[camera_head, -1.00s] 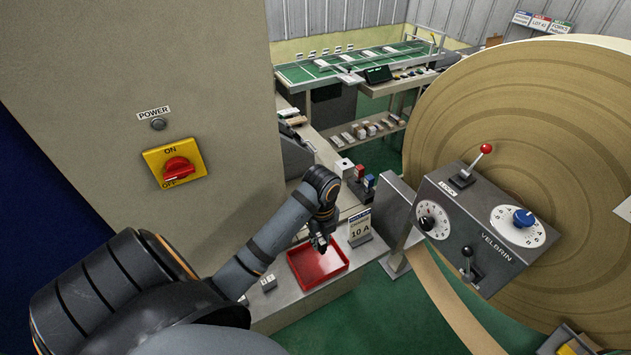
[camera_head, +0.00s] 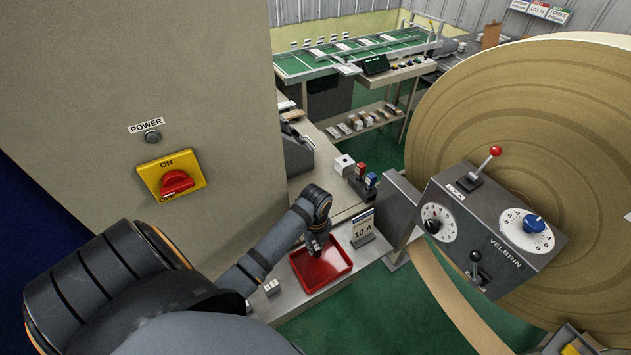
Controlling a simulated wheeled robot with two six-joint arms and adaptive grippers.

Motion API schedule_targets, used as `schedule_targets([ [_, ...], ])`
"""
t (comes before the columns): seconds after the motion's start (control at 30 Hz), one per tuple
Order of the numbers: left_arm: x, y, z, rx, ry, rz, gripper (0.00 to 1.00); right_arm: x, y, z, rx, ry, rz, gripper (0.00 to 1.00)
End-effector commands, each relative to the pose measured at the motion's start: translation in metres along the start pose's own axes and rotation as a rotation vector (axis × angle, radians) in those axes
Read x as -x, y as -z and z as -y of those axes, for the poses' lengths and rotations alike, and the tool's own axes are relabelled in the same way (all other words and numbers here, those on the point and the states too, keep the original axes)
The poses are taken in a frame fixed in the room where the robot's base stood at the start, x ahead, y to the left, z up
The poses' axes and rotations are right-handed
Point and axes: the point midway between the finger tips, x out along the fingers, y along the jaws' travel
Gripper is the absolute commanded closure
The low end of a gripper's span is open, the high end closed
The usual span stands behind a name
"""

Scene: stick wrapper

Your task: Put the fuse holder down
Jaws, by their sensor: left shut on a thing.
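My left gripper (camera_head: 316,247) points down over the back part of a red tray (camera_head: 338,272) on the grey bench. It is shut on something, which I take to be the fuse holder. The fuse holder itself is too small and too hidden by the fingers to make out. I cannot tell whether it touches the tray floor. My right gripper is not in view.
A "10 A" card (camera_head: 362,230) stands just right of the tray. Small white blocks (camera_head: 271,287) lie left of it. The Velbrin control box (camera_head: 490,232) and the large paper roll (camera_head: 530,110) fill the right. A grey cabinet with a red switch (camera_head: 174,183) stands left.

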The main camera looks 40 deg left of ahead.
Motion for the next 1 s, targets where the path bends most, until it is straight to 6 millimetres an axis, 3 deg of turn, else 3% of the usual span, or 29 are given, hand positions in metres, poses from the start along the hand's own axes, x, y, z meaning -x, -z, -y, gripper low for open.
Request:
schedule_targets([
  [0.13,-0.017,0.000,0.000,0.001,0.000,-0.001,1.00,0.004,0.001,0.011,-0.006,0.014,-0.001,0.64],
  [0.4,-0.019,0.000,0.000,0.000,0.001,0.001,1.00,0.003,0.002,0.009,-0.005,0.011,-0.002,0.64],
  [0.43,-0.020,0.000,0.000,0.000,0.001,0.001,0.81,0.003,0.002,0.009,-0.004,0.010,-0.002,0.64],
  [0.6,-0.019,0.000,0.000,0.000,0.001,0.001,0.59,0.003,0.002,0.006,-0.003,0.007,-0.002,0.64],
  [0.87,-0.019,0.000,0.000,0.000,0.001,0.001,0.59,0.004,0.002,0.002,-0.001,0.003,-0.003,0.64],
  [1.0,-0.007,-0.001,0.001,0.000,0.003,0.004,0.59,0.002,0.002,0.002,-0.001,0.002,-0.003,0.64],
])
